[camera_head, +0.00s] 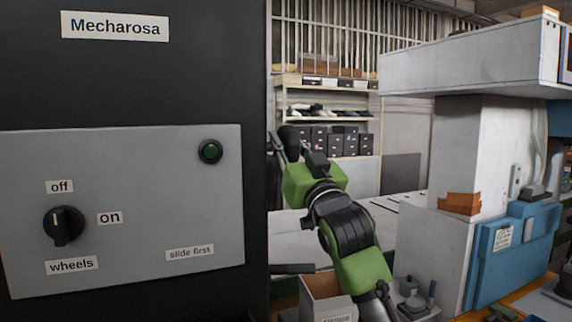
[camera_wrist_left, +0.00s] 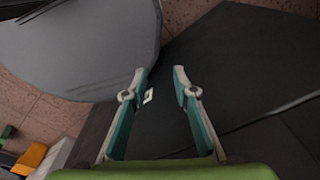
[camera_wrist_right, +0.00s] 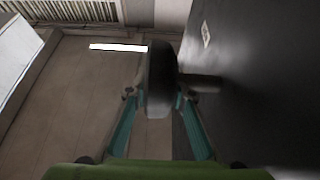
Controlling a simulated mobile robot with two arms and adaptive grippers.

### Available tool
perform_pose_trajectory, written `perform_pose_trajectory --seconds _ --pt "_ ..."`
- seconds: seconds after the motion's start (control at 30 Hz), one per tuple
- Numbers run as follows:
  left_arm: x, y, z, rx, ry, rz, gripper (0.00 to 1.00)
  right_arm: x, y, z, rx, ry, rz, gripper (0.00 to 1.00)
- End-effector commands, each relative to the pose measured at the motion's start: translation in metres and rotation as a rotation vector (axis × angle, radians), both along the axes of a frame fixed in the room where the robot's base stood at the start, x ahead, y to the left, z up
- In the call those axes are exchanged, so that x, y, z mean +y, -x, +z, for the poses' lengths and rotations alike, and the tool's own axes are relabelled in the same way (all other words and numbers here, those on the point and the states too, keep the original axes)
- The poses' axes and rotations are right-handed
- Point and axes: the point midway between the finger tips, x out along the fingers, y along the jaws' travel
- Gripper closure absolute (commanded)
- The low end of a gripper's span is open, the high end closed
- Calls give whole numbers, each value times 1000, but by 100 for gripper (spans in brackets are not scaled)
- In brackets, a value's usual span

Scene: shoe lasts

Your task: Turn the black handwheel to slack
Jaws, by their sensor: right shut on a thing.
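The black handwheel (camera_wrist_right: 160,80) shows nearly edge-on in the right wrist view. Its short dark shaft (camera_wrist_right: 200,82) runs right to the black machine side. My right gripper (camera_wrist_right: 158,98) is shut on the handwheel, one finger at each side of its rim. In the head view my right arm reaches up beside the black machine, and a dark rounded shape, apparently the handwheel (camera_head: 289,143), shows at its far end. The fingertips are hard to make out there. My left gripper (camera_wrist_left: 160,75) is open and empty in the left wrist view; it is outside the head view.
A white machine (camera_head: 455,150) stands right. A cardboard box (camera_head: 325,296) is below my right arm.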

Motion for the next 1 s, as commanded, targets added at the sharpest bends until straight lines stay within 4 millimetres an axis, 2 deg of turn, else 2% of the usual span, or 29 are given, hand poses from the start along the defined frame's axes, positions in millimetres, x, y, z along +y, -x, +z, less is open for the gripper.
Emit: perform_pose_trajectory --seconds 0.03,0.3,0.83,0.87,0.9,0.93,1.0 --pt "0 0 -12 0 0 0 74 1 0 -6 -25 -12 2 99" --pt "0 0 -28 0 0 -1 74 0 1 -3 -126 -52 0 99" --pt "0 0 -31 0 0 0 74 0 1 0 -153 -62 0 99" --pt "0 0 -31 0 0 0 74 -1 1 0 -153 -62 0 75" --pt "0 0 -31 0 0 0 74 -1 1 0 -152 -63 0 65" --pt "0 0 -31 0 0 0 74 0 1 0 -153 -62 0 61" --pt "0 0 -31 0 0 0 74 0 1 0 -152 -63 0 61"
